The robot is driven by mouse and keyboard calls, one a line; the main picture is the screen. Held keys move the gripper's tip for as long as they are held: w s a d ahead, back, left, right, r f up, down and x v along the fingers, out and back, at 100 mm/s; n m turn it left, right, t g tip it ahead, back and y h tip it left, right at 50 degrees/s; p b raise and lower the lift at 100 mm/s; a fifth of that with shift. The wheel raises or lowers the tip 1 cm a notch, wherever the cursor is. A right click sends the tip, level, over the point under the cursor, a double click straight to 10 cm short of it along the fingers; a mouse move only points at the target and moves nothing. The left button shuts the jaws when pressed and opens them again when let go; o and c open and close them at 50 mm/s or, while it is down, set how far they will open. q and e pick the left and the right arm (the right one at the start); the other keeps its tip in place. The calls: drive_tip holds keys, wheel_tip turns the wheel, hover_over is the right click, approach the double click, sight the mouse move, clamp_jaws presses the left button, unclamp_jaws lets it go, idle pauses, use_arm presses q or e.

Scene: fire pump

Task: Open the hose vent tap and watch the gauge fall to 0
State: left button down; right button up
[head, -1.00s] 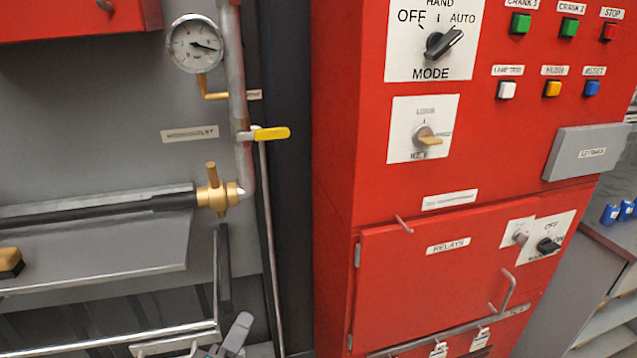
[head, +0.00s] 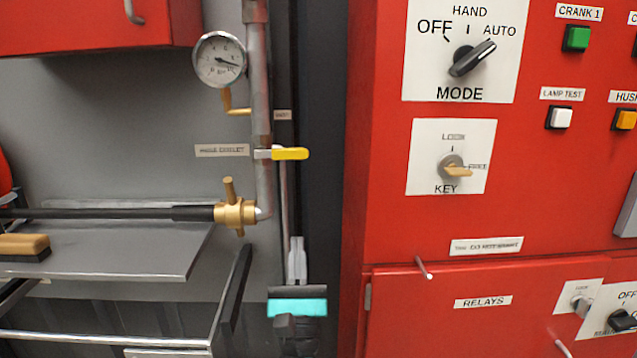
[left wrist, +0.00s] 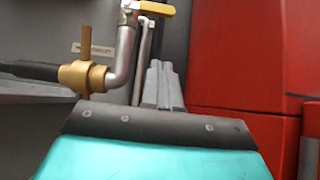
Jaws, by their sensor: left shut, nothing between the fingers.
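The round white gauge (head: 219,60) hangs on the grey riser pipe; its dark needle points right and slightly down, and the numbers are too small to read. Below it, a yellow lever (head: 290,154) lies sideways across the pipe beside a blurred label. A brass fitting with an upright brass handle (head: 230,190) joins the black hose (head: 120,214) to the pipe's lower end. It also shows in the left wrist view (left wrist: 86,70). I cannot tell which is the vent tap. My left gripper (head: 297,245) is shut and empty, pointing up, below and right of the brass fitting. My right gripper is out of view.
The red control cabinet (head: 390,230) stands close on the right, with a small peg (head: 424,268) sticking out. A grey shelf (head: 120,255) with a wooden-backed brush (head: 25,246) lies left. A red box (head: 90,25) hangs at upper left.

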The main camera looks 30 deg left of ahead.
use_arm(q)
drive_tip(key=shift+r, duration=0.1)
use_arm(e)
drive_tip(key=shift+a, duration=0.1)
use_arm(q)
drive_tip(key=p, duration=0.2)
approach(297, 159)
drive_tip(key=w+a, duration=0.3)
drive_tip(key=w, duration=0.1)
drive_tip(key=r+p, duration=0.1)
drive_tip(key=r, duration=0.1)
drive_tip(key=r+p, duration=0.1)
drive_tip(key=r, duration=0.1)
drive_tip(key=shift+w+d, duration=0.1)
drive_tip(key=shift+w, duration=0.1)
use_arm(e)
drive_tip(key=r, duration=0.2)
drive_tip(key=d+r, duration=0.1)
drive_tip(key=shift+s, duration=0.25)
use_arm(q)
drive_tip(key=shift+d+r+n+g+y+b, duration=0.1)
drive_tip(key=shift+n+g+y+b, duration=0.35)
drive_tip(key=shift+n+y, duration=0.4)
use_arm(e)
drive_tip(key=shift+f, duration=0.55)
